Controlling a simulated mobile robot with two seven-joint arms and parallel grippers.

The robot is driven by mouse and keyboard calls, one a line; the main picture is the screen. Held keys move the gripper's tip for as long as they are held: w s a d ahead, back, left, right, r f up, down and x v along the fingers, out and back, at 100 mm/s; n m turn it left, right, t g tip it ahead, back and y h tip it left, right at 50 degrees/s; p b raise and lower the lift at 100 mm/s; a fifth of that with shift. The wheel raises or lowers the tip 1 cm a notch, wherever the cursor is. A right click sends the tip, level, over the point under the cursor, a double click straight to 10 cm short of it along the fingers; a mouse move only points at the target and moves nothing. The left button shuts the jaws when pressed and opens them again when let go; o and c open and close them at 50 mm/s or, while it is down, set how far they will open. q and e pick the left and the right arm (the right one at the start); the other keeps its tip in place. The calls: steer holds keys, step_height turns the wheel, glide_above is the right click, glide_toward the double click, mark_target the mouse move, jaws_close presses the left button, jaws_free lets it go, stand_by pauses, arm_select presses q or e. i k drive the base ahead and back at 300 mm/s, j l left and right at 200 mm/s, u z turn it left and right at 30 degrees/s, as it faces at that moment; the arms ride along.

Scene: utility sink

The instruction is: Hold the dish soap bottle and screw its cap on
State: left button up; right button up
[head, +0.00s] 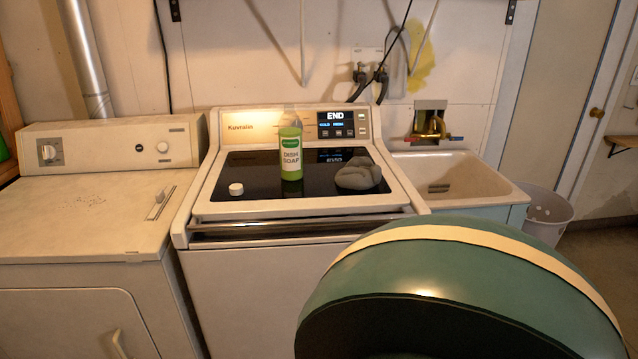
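The dish soap bottle (290,156) stands upright on the dark glass lid of the washing machine. It is bright green with a white "DISH SOAP" label. Its top looks pale and see-through, and is hard to make out against the panel behind. A small round white cap (236,189) lies on the lid's left side, apart from the bottle. Neither of my grippers is in view, and nothing touches the bottle or the cap.
A grey crumpled lump, perhaps a cloth (358,174), lies right of the bottle. A dryer (90,230) stands left; a sink (470,180) with a brass tap is right. A large green rounded shape, which I cannot identify, covers the lower right foreground. The lid's front is clear.

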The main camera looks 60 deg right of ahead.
mark_target(290, 126)
steer(key=z, duration=2.9)
